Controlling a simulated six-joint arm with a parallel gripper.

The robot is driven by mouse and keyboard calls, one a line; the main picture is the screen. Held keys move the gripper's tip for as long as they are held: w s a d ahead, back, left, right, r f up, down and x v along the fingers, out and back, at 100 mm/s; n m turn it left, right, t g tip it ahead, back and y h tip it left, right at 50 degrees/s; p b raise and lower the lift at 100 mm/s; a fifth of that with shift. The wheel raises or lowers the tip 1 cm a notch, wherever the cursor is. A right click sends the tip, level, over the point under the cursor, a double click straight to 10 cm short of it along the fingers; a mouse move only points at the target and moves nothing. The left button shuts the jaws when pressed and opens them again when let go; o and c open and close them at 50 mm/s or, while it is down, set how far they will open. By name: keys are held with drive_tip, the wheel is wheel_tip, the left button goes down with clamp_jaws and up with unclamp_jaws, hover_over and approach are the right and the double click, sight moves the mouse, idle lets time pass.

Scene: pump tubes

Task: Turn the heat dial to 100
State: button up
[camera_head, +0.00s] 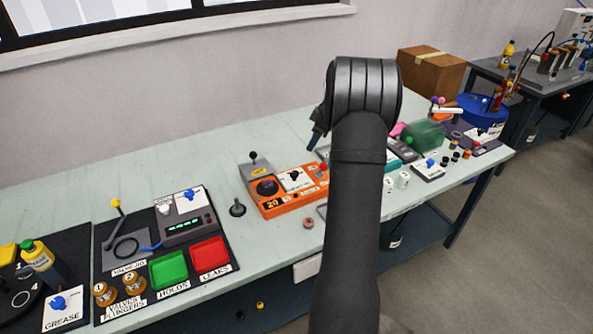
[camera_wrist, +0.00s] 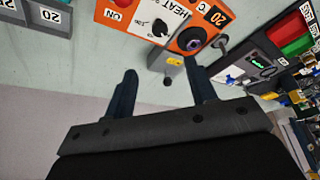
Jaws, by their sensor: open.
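The orange heat unit (camera_head: 290,193) stands on the pale green bench, left of my arm in the head view. Its round dark dial (camera_head: 267,187) is beside a display reading 20. In the wrist view the dial (camera_wrist: 192,40) sits at the upper right of centre, next to a "20 C" display (camera_wrist: 216,15) and a white "HEAT" panel with a black knob (camera_wrist: 160,27). My gripper (camera_wrist: 160,73) is open and empty, its two fingers apart and pointing toward the unit, not touching the dial. In the head view my gripper is mostly hidden behind the arm.
A grey block with a black-knobbed lever (camera_head: 255,168) stands directly behind the dial. A dark upright peg (camera_head: 237,208) is left of the unit. Green (camera_head: 168,270) and red (camera_head: 209,254) trays lie further left. Bare bench lies behind the unit.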

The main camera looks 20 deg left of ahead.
sight(295, 172)
drive_tip(key=x, duration=1.6)
drive_tip(key=shift+d, duration=0.1)
drive_tip(key=c, duration=0.9)
